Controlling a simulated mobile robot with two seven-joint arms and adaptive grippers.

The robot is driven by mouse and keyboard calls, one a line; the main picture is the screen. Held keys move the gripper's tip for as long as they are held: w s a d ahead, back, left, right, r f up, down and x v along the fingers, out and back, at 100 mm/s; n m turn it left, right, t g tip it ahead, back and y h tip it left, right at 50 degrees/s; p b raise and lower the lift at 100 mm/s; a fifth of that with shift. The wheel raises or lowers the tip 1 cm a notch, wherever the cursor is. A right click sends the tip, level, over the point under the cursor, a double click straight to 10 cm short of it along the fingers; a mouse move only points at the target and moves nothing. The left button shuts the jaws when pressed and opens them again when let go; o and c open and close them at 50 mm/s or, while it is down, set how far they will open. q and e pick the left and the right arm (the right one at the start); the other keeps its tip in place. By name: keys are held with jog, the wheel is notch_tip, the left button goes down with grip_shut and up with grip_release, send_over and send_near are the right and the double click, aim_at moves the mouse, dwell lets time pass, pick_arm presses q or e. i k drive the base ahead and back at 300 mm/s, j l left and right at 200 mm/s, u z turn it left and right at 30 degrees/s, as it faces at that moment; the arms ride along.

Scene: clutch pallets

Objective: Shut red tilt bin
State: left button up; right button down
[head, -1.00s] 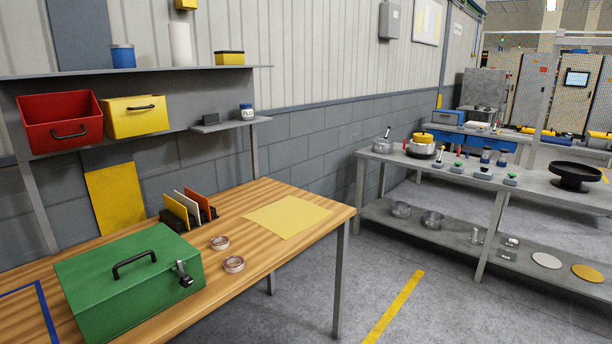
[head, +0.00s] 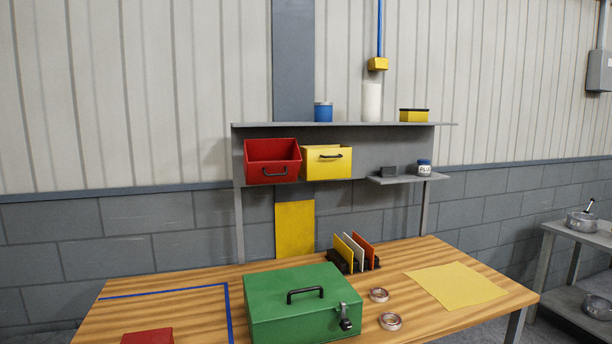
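The red tilt bin (head: 272,165) hangs on the grey rack above the back of the wooden workbench, at the left end of the row. It is tipped forward with its open top showing, and a dark handle is on its front. A yellow tilt bin (head: 326,165) sits right beside it on the right, also with a dark handle and its top partly showing. Neither of my grippers is in the head view.
A green toolbox (head: 300,305) stands on the workbench (head: 190,310) below the bins. A rack of upright plates (head: 354,254), two tape rolls (head: 385,308), a yellow sheet (head: 456,287) and a red object (head: 147,337) are on the bench. A shelf (head: 350,124) runs above the bins.

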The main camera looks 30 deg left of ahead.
aim_at(272, 165)
jog(key=u, duration=1.25)
jog(key=j, duration=0.1)
jog(key=i+z, duration=0.05)
